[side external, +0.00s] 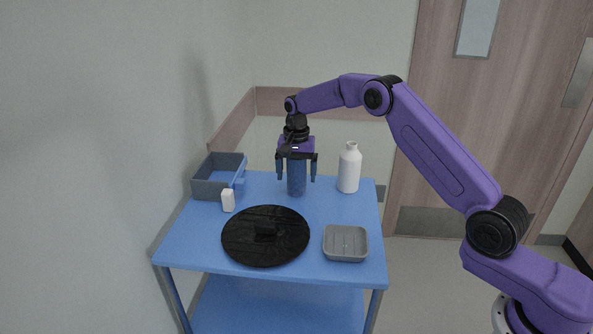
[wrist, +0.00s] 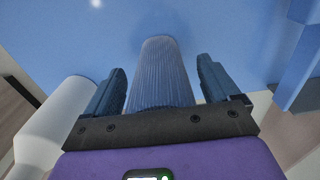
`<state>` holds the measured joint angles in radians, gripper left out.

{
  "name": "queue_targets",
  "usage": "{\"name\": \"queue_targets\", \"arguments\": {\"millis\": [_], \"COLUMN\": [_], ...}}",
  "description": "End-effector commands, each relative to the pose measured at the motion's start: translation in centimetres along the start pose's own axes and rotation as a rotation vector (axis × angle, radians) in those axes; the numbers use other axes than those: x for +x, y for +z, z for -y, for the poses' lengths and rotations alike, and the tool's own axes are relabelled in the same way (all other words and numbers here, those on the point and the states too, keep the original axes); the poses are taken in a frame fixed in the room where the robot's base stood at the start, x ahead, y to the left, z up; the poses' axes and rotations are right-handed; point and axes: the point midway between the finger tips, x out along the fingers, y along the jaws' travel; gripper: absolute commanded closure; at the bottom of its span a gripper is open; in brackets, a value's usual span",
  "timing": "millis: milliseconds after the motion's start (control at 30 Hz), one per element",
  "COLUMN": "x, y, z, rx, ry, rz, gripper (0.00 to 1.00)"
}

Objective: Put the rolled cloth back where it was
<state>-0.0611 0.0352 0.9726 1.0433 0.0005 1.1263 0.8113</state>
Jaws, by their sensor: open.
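The rolled cloth (side external: 297,180) is a dark blue ribbed roll standing upright on the blue table, towards its back. My gripper (side external: 297,176) is above it and points down, with one finger on each side of the roll. In the wrist view the rolled cloth (wrist: 161,75) lies between the two fingers of my gripper (wrist: 161,85). A gap shows on both sides, so the fingers are open and apart from it. The top of the roll is hidden behind the gripper body.
A white bottle (side external: 349,168) stands close to the right of the cloth. A blue-grey bin (side external: 205,188) and a small white block (side external: 228,201) are at the left. A black round disc (side external: 240,250) and a grey tray (side external: 345,258) lie in front on the blue table (side external: 200,252).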

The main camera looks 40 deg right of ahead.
Motion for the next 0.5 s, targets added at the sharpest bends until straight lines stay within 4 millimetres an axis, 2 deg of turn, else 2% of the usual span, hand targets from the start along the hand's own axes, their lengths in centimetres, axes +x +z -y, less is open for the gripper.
{"name": "queue_targets", "arguments": {"millis": [133,233,500], "x": [-0.7,-1.9,-7.4], "y": [0.0,-0.1,-0.1], "z": [0.0,0.1,0.1], "rx": [0.000,0.000,0.000], "ry": [-0.001,-0.003,-0.004], "rz": [-0.001,-0.003,-0.004], "gripper": [0.11,0.11,0.11]}}
